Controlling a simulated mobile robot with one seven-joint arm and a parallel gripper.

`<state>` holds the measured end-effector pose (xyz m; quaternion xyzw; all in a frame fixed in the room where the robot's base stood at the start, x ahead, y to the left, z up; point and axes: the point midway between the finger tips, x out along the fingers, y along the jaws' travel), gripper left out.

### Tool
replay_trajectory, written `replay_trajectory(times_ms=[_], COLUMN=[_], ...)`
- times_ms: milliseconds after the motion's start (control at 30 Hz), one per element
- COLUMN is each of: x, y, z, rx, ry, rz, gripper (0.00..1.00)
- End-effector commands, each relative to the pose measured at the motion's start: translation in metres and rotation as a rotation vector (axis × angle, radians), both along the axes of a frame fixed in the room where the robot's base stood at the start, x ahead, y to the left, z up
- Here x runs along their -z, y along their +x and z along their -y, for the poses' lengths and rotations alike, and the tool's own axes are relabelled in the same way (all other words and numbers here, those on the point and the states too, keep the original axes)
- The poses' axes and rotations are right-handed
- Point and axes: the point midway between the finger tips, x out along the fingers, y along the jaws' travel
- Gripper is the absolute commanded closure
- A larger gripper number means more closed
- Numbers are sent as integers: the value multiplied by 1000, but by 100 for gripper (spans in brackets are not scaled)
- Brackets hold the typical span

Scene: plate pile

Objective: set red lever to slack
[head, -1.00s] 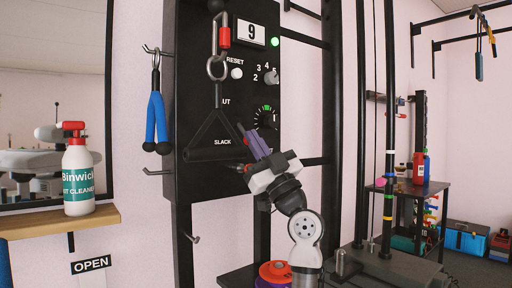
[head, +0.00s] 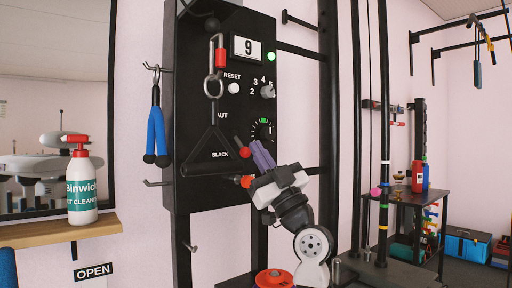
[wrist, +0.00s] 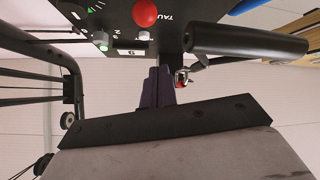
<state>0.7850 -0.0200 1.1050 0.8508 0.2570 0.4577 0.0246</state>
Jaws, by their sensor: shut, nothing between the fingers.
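The black panel (head: 203,70) carries a label ending in "AUT" and a "SLACK" label. A red knob (head: 239,152) shows just right of the SLACK label, and an orange-red ball (head: 246,181) lies lower, by my gripper. I cannot tell for sure which belongs to the red lever. In the wrist view a red ball (wrist: 145,13) sits beside the TAUT label; its shaft is hidden. My gripper (head: 260,152) has purple fingers, shut and empty, right of the SLACK label. The fingers (wrist: 157,85) are together in the wrist view, apart from the red ball.
A black triangular handle (head: 207,168) hangs from a carabiner (head: 220,57) in front of the panel, close left of my gripper. Dials and a RESET button (head: 234,88) are above. A shelf holds a spray bottle (head: 82,185).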

Motion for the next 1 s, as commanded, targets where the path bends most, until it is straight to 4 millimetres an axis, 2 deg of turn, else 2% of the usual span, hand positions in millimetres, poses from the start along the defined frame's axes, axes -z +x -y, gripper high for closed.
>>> replay_trajectory(times_ms=[33,100,300,500,1000], x=[17,30,56,64,64], y=[-2,-7,-18,-22,-22], z=[4,10,20,24,25], rx=[-3,0,-2,-1,-1], ry=[-1,0,-2,0,-1], rz=[-5,-4,-1,0,1], gripper=[100,100,100,100,100])
